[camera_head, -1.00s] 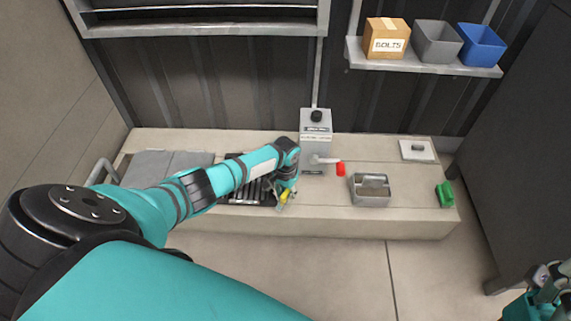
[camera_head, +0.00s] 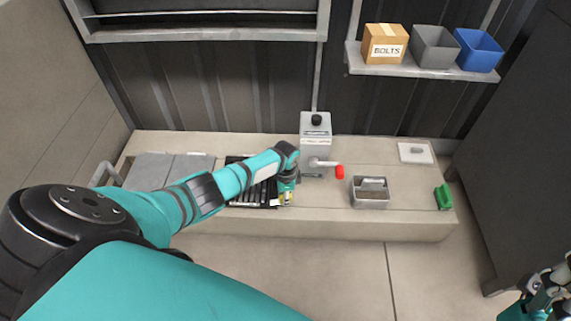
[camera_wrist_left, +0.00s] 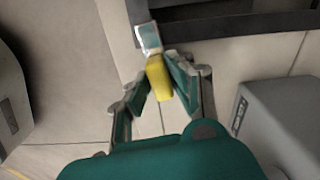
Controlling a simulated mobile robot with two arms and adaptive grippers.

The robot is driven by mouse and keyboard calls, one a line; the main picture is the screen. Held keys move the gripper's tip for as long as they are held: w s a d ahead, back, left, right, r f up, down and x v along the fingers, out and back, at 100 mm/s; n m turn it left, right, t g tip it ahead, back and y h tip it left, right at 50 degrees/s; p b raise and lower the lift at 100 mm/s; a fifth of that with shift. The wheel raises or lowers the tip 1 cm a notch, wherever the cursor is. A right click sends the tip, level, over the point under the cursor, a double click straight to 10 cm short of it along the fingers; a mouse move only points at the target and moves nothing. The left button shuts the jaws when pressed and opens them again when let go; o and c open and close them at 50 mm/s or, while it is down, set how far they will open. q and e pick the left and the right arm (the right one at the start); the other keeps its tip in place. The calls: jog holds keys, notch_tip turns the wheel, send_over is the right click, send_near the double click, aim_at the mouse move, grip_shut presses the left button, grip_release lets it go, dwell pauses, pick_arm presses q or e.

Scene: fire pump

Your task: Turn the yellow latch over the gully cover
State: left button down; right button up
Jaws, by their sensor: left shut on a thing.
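The yellow latch (camera_head: 287,199) is at the right end of the dark slatted gully cover (camera_head: 243,196), mostly hidden by my gripper in the head view. In the left wrist view the yellow latch (camera_wrist_left: 158,78) stands between my fingers, with a pale metal piece at its far end beside the dark cover frame (camera_wrist_left: 215,28). My left gripper (camera_head: 287,190) is shut on the yellow latch; its fingers also show in the wrist view (camera_wrist_left: 160,88). My right gripper (camera_head: 540,290) is at the bottom right corner, far from the latch; its jaws are too unclear to tell.
A grey pump box (camera_head: 315,150) with a red-tipped lever (camera_head: 339,172) stands just right of my left gripper. Further right are a grey metal caddy (camera_head: 370,200), a green object (camera_head: 443,197) and a white plate (camera_head: 416,153). A shelf (camera_head: 425,70) holds bins above.

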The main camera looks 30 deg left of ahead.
pick_arm(q)
jog(key=shift+m, duration=0.9)
jog(key=c, duration=1.2)
grip_release()
notch_tip(320, 180, up, 12)
jog(key=shift+w+d, duration=0.1)
jog(key=shift+d, duration=0.05)
